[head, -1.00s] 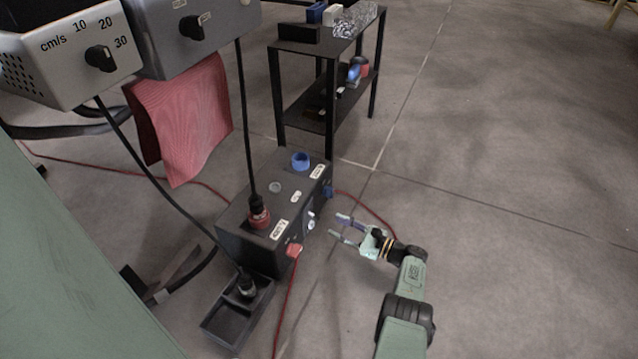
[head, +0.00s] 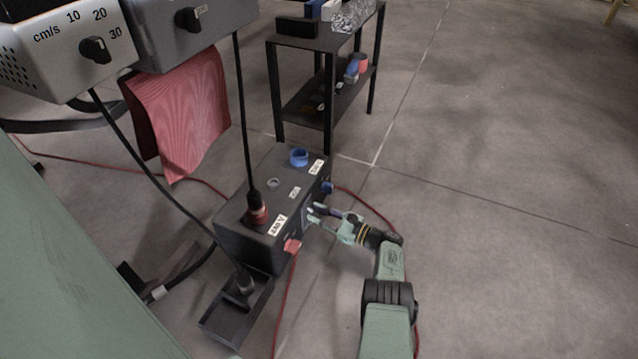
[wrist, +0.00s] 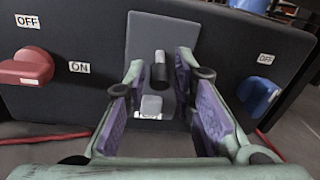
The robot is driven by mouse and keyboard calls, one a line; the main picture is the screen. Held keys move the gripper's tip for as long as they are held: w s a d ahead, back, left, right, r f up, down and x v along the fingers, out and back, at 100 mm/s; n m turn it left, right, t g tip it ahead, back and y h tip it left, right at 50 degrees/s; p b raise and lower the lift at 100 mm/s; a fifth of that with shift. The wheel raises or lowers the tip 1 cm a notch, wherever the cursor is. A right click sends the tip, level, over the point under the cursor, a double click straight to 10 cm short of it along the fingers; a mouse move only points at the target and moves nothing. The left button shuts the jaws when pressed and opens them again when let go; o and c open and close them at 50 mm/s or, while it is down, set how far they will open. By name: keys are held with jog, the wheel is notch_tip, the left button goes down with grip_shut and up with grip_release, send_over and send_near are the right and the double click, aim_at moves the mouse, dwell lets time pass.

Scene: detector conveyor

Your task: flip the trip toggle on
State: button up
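The trip toggle (wrist: 159,72) is a short dark lever on a grey plate (wrist: 184,33) in the front face of the black box (head: 278,200). In the wrist view it sticks up in the middle, with a pale block (wrist: 151,106) below it. My gripper (wrist: 160,88) is open, its purple-lined fingers on either side of the lever with gaps visible; I cannot tell whether either touches. In the head view my gripper (head: 313,215) is at the box's front face and hides the toggle.
A red rotary handle (wrist: 26,67) with OFF and ON labels is left of the toggle. A blue rotary handle (wrist: 259,96) with an OFF label is to its right. A black tray (head: 222,327) stands before the box. Floor to the right is clear.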

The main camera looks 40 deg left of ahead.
grip_shut()
jog(key=shift+r, duration=0.1)
jog(key=r+h+p, duration=0.1)
jog(key=p, duration=0.3)
jog(key=shift+d+r+h+p, duration=0.1)
jog(key=shift+r+h+p, duration=0.15)
jog(key=shift+h+p, duration=0.15)
jog(key=r+h+p, duration=0.1)
jog(key=h+p, duration=0.1)
jog(key=p, duration=0.3)
jog(key=shift+t, duration=0.4)
jog(key=h+p, duration=0.1)
jog(key=p, duration=0.2)
jog(key=r+h+p, duration=0.1)
jog(key=h+p, duration=0.1)
jog(key=shift+a+t+p, duration=0.2)
jog(key=shift+t+p, duration=0.2)
jog(key=h+p, duration=0.2)
jog(key=shift+a+n+h+p, duration=0.15)
jog(key=shift+n+h+p, duration=0.15)
jog(key=shift+h+p, duration=0.1)
jog(key=shift+f, duration=0.1)
